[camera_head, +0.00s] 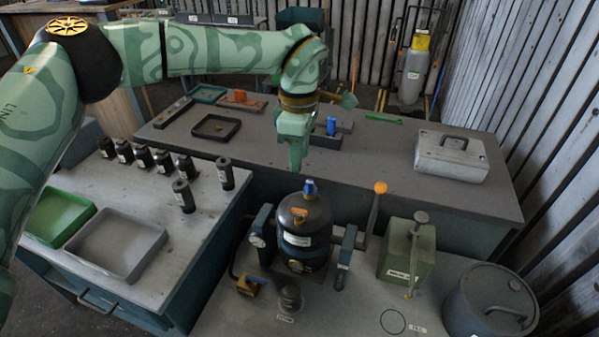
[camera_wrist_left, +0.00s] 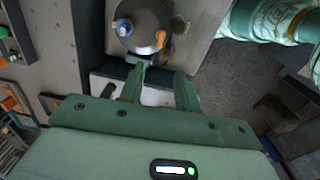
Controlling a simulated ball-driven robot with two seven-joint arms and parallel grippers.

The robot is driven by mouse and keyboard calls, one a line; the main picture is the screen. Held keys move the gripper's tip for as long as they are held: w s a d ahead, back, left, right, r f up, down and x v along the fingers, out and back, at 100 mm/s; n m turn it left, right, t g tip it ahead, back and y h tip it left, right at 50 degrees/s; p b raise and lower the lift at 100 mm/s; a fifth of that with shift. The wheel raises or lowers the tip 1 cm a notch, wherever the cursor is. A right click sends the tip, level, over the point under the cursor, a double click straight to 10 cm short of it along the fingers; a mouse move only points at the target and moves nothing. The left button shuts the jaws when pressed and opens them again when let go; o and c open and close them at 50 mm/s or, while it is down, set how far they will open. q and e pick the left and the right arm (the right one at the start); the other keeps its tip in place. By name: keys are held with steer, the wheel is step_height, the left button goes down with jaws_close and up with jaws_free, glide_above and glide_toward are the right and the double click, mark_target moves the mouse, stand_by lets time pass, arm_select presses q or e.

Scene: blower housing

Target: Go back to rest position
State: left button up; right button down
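My left gripper (camera_head: 297,160) hangs fingers-down in the middle of the head view, above and behind the dark round blower housing (camera_head: 306,240), and looks apart from it. In the left wrist view its fingers (camera_wrist_left: 162,82) are spread with nothing between them. The housing (camera_wrist_left: 143,28) also shows there, beyond the fingers, with a blue piece (camera_wrist_left: 123,27) on top and an orange part (camera_wrist_left: 160,38) at its side. My left arm reaches across the upper left of the head view. My right gripper is in neither view.
A grey case (camera_head: 450,155) lies on the back table, with trays and a blue part (camera_head: 331,126) further left. A lever with an orange ball (camera_head: 380,187), a green box (camera_head: 407,250) and a grey lidded pot (camera_head: 490,302) stand right of the housing. Several black cylinders stand at left.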

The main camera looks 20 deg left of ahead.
arm_select(q)
steer(key=shift+r, duration=0.55)
